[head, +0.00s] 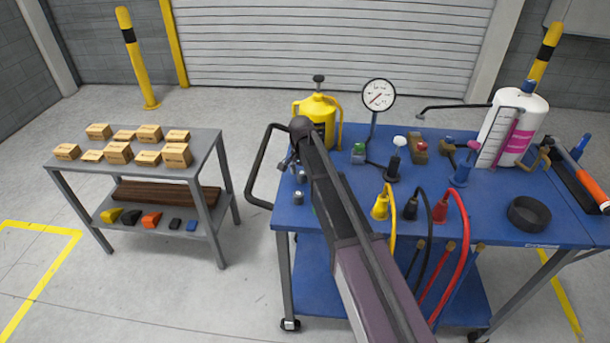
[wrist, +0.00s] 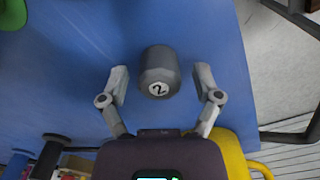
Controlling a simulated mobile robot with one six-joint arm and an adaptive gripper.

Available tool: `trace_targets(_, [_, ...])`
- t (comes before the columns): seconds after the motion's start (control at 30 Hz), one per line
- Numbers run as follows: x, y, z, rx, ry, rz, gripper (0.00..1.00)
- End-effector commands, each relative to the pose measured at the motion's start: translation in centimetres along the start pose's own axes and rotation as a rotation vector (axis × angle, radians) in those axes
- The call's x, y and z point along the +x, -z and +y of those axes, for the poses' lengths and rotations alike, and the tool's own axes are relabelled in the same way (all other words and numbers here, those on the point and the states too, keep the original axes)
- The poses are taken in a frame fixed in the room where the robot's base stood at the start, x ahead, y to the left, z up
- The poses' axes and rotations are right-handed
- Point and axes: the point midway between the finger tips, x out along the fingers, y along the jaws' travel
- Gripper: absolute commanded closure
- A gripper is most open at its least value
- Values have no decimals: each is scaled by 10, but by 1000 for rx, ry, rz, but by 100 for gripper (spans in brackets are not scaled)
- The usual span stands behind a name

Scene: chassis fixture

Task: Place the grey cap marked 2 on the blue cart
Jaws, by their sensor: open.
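The grey cap marked 2 (wrist: 158,72) is on the blue top of the cart (wrist: 60,90) in the wrist view, its white numbered disc facing my camera. My gripper (wrist: 161,80) is open, one finger on either side of the cap, with a visible gap on both sides. In the head view my gripper (head: 291,158) is small and partly hidden behind my arm, over the left end of the blue cart (head: 330,213). Small grey caps (head: 299,197) show near that end; I cannot read their marks.
A yellow canister (head: 318,112) and a pressure gauge (head: 378,95) stand behind my gripper. Cable plugs (head: 380,205), a black ring (head: 528,213) and a white bottle (head: 512,128) are further right. A grey table (head: 205,150) with small boxes stands left, across open floor.

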Motion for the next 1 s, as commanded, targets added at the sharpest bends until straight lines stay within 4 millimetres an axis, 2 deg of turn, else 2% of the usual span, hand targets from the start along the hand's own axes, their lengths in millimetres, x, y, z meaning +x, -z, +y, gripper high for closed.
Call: trace_targets(1.0, [-81, 0, 0, 0, 0, 0, 18])
